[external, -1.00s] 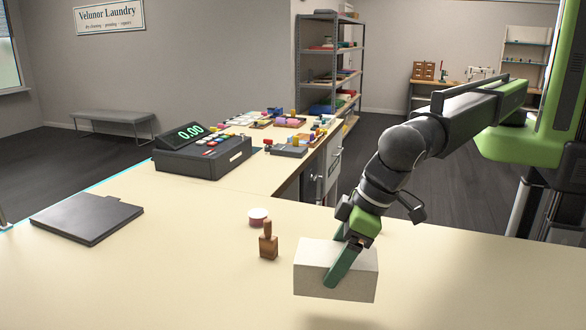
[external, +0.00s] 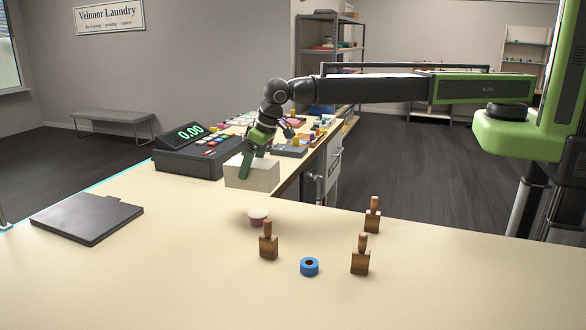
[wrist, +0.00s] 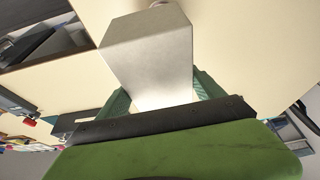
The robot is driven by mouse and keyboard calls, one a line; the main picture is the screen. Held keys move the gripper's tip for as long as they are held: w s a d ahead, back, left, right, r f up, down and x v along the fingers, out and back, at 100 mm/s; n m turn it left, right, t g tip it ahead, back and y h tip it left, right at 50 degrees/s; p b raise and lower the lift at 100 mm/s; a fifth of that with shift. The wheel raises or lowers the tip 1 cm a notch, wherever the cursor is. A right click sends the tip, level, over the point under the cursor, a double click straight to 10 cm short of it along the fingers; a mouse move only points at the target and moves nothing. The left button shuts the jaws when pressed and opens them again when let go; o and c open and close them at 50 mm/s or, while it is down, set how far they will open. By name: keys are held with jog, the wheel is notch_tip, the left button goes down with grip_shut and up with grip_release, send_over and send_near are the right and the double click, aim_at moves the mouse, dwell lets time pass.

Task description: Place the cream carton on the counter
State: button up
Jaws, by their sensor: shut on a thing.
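The cream carton (external: 262,176) is a plain pale box, held by my gripper (external: 246,172) near the cash register end of the counter (external: 150,245). My gripper is shut on it, with a green finger across its near side. In the wrist view the carton (wrist: 148,50) sits between the two green fingers (wrist: 160,95). In the external view the carton looks to be above or at the counter surface; I cannot tell whether it touches.
A cash register (external: 200,150) stands just behind and left of the carton. A dark flat pad (external: 87,217) lies at left. The counter between is clear.

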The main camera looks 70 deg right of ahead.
jog(key=w+d, duration=0.4)
jog(key=d, duration=0.8)
jog(key=w+d, duration=0.4)
jog(key=d, duration=0.9)
jog(key=w+d, duration=0.4)
jog(key=d, duration=0.9)
jog(key=shift+d+f+b, duration=0.25)
jog(key=shift+f+b, duration=0.05)
jog(key=shift+b, duration=0.05)
jog(key=shift+w, duration=0.1)
